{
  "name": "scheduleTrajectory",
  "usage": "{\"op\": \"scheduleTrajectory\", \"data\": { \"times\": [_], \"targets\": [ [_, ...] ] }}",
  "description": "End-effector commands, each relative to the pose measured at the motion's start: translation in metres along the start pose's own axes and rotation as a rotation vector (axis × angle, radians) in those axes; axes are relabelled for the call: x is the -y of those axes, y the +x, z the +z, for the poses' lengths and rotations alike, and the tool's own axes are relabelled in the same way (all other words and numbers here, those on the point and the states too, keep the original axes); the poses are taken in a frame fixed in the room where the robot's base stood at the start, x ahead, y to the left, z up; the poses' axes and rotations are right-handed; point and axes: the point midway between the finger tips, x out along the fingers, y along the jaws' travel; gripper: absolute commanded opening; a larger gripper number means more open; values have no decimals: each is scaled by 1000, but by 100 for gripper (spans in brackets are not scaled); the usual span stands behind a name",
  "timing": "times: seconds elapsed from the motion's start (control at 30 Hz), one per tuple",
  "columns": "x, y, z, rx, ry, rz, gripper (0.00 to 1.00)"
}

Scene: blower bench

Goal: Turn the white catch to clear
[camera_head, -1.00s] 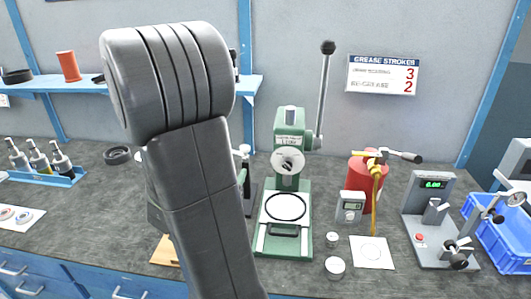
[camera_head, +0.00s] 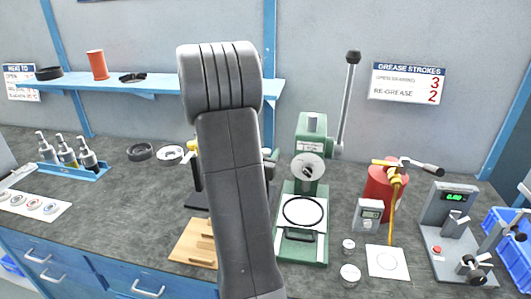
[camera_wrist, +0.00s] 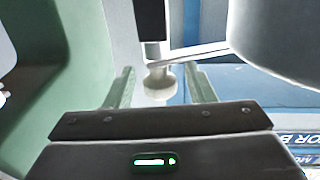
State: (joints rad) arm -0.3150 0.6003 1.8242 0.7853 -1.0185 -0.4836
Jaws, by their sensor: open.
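In the wrist view, a pale whitish knob (camera_wrist: 158,82) with a rounded head hangs under a black post, and it looks like the white catch. A thin pale bar runs from it to the right. My gripper (camera_wrist: 160,88) is open, with one greenish finger on each side of the knob. I cannot tell whether either finger touches it. In the head view my dark arm stands in front of the bench and hides my gripper and the catch. A black post with yellow and white parts (camera_head: 195,165) shows just left of the arm.
A green press (camera_head: 303,205) with a tall lever stands right of my arm. Beyond it are a red cylinder (camera_head: 380,185) and a grey gauge stand (camera_head: 446,230). A wooden board (camera_head: 196,242) lies left of the arm. A large grey rounded body (camera_wrist: 285,35) is close in the wrist view.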

Motion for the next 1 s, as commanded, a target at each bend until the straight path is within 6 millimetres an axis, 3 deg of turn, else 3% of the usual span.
{"op": "scheduleTrajectory", "data": {
  "times": [0.2,0.47,0.77,1.0],
  "targets": [
    [0,0,0,0,0,0,50],
    [0,0,0,0,0,0,0],
    [1,0,0,1,2,24,0],
    [1,0,-2,1,3,145,0]
  ]
}}
